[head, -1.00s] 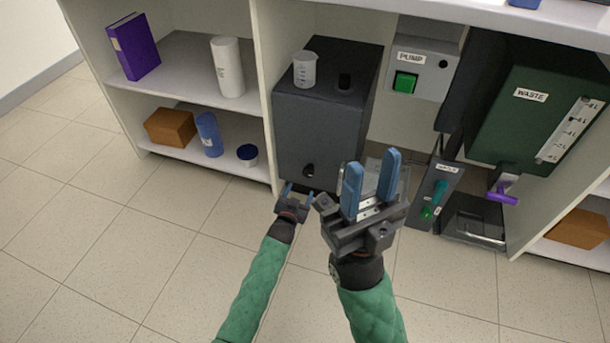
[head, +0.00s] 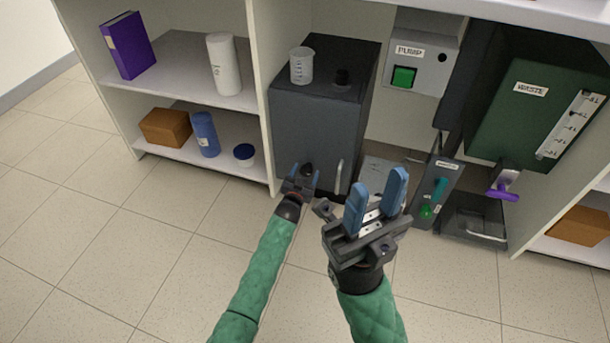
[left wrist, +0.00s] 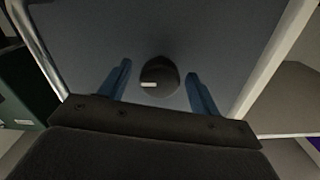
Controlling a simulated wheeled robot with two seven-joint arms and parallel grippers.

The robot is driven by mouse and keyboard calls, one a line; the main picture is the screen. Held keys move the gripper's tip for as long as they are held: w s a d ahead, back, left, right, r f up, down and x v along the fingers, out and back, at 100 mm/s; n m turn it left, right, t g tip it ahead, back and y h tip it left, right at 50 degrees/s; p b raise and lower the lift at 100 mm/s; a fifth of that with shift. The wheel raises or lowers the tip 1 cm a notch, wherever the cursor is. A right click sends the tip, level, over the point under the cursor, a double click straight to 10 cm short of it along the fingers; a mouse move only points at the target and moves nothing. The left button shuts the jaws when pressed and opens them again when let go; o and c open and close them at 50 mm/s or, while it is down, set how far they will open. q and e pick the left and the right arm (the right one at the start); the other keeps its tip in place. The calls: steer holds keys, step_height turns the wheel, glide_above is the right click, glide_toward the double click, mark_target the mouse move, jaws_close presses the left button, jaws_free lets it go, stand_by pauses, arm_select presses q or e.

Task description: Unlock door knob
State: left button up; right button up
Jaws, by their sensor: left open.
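The door knob (head: 307,169) is a small dark round knob low on the front of a dark grey cabinet (head: 310,130). In the left wrist view the knob (left wrist: 159,76) shows a short pale mark on its left side. My left gripper (head: 305,178) is open, with its blue fingers on either side of the knob in the head view. In the left wrist view its fingertips (left wrist: 159,80) are apart, with gaps to the knob on both sides. Contact does not show. My right gripper (head: 377,198) is open and empty, raised nearer the camera at the right.
A light vertical handle (head: 339,177) is on the cabinet front, right of the knob. A beaker (head: 301,65) stands on the cabinet top. A shelf panel (head: 257,90) stands close on the left. A pump box (head: 420,65) and a waste tank (head: 530,115) are at the right.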

arm_select(q)
steer(key=shift+w, duration=0.1)
steer(key=c, duration=1)
